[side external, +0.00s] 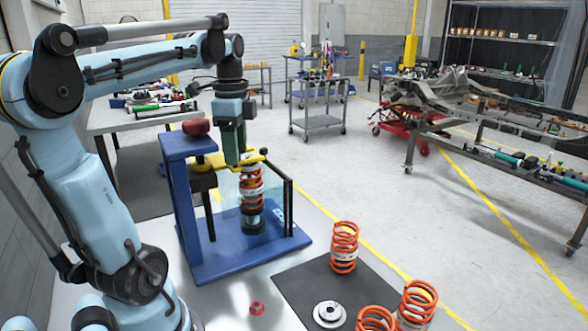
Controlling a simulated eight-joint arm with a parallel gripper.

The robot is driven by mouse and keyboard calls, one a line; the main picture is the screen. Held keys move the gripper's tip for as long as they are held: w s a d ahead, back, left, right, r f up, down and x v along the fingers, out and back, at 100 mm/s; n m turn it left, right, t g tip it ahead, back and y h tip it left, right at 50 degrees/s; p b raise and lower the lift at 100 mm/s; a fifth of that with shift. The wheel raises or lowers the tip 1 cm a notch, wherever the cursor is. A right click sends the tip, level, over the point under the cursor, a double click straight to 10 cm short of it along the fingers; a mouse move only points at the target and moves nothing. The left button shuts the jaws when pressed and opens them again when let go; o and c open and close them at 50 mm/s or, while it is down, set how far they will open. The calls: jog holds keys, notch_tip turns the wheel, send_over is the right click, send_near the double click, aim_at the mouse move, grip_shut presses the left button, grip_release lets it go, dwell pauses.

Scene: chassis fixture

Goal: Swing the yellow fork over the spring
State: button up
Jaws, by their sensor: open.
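The blue spring press (180,205) stands on the table with a dark red knob on top of its column. An orange spring (252,178) with a white band stands upright in it on a dark round base. The yellow fork (254,156) sticks out from the column at the height of the spring's top and appears to lie over it; I cannot tell whether it touches. My gripper (234,162) points down at the fork, between the column and the spring. It is open, and its fingertips are partly lost against the fork.
A clear panel with a dark post (288,207) stands at the press's right side. Loose orange springs (344,247) and a pale round disc (328,313) lie on or near the black mat (290,287).

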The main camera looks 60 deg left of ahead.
jog(key=shift+r, duration=0.1)
notch_tip(320, 180, up, 12)
dwell(0.6)
